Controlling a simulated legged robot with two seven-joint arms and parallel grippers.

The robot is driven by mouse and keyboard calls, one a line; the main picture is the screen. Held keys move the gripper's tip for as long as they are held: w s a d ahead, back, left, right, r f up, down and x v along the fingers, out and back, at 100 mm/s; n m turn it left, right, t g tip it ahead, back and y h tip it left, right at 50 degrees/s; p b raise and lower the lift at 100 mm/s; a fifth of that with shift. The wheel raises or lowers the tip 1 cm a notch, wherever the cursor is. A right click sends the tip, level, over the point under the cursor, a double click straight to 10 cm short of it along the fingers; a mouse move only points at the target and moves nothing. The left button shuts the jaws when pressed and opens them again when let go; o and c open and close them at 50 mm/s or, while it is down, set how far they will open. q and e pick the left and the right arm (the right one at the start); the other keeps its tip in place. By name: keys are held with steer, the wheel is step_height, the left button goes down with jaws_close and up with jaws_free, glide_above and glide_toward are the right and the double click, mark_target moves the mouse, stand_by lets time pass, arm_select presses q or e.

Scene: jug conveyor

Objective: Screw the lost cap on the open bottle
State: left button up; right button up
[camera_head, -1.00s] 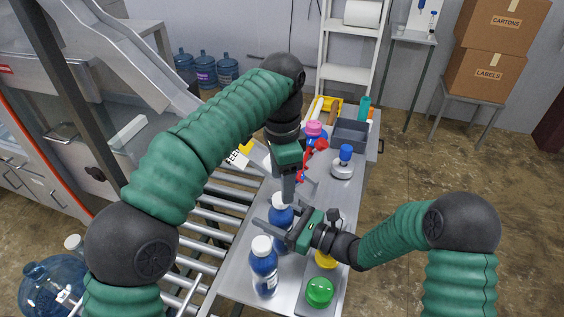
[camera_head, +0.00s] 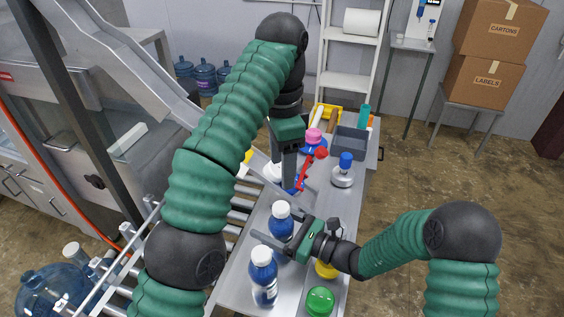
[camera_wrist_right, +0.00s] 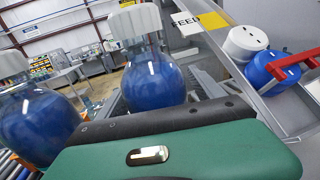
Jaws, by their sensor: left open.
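The far blue bottle (camera_head: 280,224) stands upright on the bench with a white cap (camera_head: 280,209) on its top. It also shows in the right wrist view (camera_wrist_right: 152,78). My right gripper (camera_head: 276,244) is shut on this bottle, one dark finger crossing in front of its body. The near blue bottle (camera_head: 264,277) stands upright closer to me, also white-capped; it shows in the right wrist view (camera_wrist_right: 36,125). My left gripper (camera_head: 289,184) is open, pointing down beyond the far bottle, apart from its cap. Whether its fingers touch anything below is unclear.
A grey bin (camera_head: 350,142) is at the back.

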arm_select(q)
steer(key=shift+w, duration=0.1)
arm_select(e)
steer(key=shift+o, duration=0.3)
steer(key=shift+s+d, duration=0.2)
steer(key=shift+d, duration=0.05)
arm_select(q)
step_height(320, 180, down, 4)
steer(key=b, duration=0.4)
steer(key=shift+d+f, duration=0.1)
arm_select(e)
steer(key=v, duration=1.5)
steer(key=shift+d, duration=0.45)
steer(key=shift+s+d, duration=0.2)
steer(key=shift+r, duration=0.15)
